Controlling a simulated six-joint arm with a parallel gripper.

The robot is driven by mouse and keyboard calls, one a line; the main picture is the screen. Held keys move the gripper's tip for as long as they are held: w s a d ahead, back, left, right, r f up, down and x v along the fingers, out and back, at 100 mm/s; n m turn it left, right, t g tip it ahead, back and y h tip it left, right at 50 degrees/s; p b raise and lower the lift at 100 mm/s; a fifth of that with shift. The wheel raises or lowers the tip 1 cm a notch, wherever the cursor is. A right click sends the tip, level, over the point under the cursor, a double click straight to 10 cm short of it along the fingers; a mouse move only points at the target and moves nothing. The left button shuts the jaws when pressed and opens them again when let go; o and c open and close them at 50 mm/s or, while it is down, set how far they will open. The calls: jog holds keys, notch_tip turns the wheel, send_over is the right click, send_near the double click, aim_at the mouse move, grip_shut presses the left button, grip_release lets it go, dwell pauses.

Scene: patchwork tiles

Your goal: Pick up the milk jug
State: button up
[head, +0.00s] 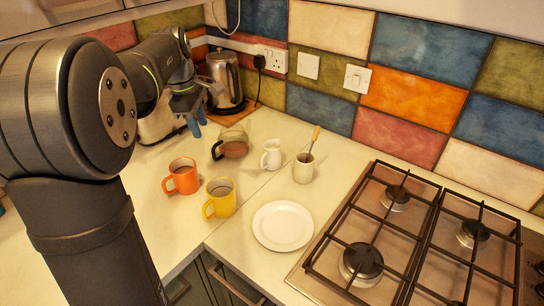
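The milk jug (271,155) is small and white and stands upright on the pale worktop, near the middle of the head view. Its handle side faces left. My gripper (197,126) has bluish fingers and hangs above the worktop at the back left, left of the milk jug and well apart from it. The fingers are small and overlap in this view, so I cannot tell how far apart they are. I see nothing held between them.
A glass coffee pot (233,145) stands between my gripper and the milk jug. A cream pot (303,169) with a wooden-handled utensil is close on the jug's right. Orange mug (183,176), yellow mug (221,198) and white plate (283,226) are in front. A kettle (226,82) stands behind; the hob (400,245) is right.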

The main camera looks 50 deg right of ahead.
jog(key=s+d+f+n+h, duration=0.1)
jog(key=s+d+n+h, duration=0.2)
jog(key=s+d+n, duration=0.5)
jog(key=n, duration=0.2)
send_near(262, 161)
jog(key=shift+g, duration=0.3)
jog(key=x, duration=0.5)
jog(key=shift+w+f, duration=0.15)
jog(key=shift+w, duration=0.2)
jog(key=shift+x, duration=2.7)
jog(key=shift+w+d, duration=0.1)
jog(key=shift+w, duration=0.05)
grip_shut()
